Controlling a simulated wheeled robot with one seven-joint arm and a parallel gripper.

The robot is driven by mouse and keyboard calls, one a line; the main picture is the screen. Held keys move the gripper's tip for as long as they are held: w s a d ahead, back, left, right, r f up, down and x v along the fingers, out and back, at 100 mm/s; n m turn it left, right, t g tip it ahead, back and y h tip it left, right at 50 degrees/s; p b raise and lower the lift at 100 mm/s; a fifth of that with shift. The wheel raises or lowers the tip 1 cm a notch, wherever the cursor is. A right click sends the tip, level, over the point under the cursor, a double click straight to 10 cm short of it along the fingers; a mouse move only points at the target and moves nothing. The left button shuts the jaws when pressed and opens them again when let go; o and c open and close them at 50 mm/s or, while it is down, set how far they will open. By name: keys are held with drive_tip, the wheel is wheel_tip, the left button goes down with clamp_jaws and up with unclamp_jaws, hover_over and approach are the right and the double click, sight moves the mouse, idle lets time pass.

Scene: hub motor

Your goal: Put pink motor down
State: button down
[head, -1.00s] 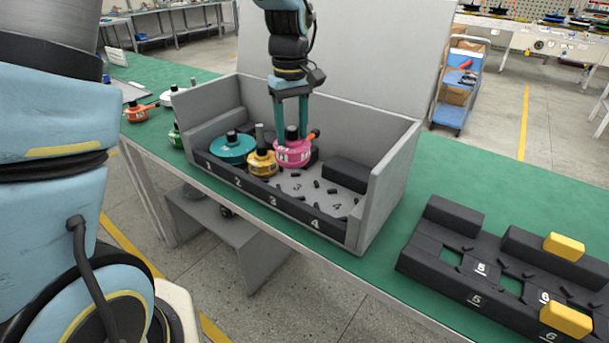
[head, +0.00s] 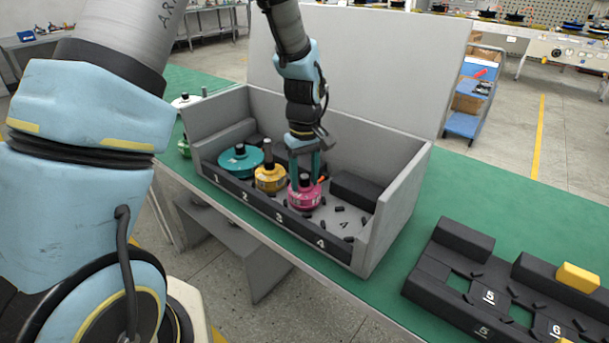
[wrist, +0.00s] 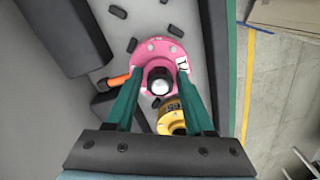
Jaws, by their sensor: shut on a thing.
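The pink motor (head: 304,194) is in the grey box (head: 397,205), at the slot labelled 3 on the front strip, right of the yellow motor.
The yellow motor (head: 270,178) stands close beside the pink one, and the teal motor (head: 240,161) is farther left. Slot 4 (head: 343,225) is empty apart from small black pegs. A black fixture (head: 470,280) with yellow blocks lies right of the box on the green table.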

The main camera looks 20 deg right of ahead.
drive_tip(key=shift+f, duration=0.1)
drive_tip(key=shift+c, duration=1.4)
unclamp_jaws()
wheel_tip(320, 180, up, 12)
drive_tip(key=b, duration=0.2)
drive_tip(key=s+a+f+m, duration=0.1)
drive_tip(key=s+a, duration=0.1)
drive_tip(key=a, duration=1.3)
drive_tip(key=s+a+f+m+t, duration=0.1)
drive_tip(key=s+a+f, duration=0.1)
drive_tip(key=a, duration=1.3)
drive_tip(key=shift+t, duration=0.3)
drive_tip(key=shift+a, duration=0.1)
